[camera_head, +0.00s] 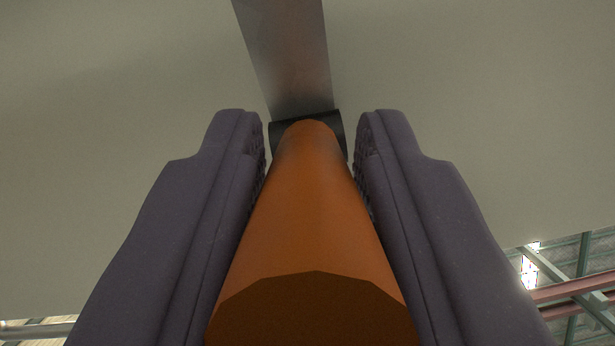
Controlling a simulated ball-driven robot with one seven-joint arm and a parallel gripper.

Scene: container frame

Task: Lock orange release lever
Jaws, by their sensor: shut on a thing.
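The orange release lever (313,220) fills the lower middle of the view, its flat cut end facing me and its shaft running away to a dark mount. My gripper (311,135) has one dark purple-grey finger on each side of the lever, and it is shut on the lever. The dark mount (337,130) shows at the lever's far end, partly hidden behind the lever and the fingertips. A grey metal bar (290,55) runs up from the mount to the top of the view.
A large plain beige-grey panel (480,90) lies behind the lever on both sides. At the lower right, past the panel's edge, there are reddish beams (580,289) and green-grey beams. A pale strip with a grey bar (38,330) shows at the lower left.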

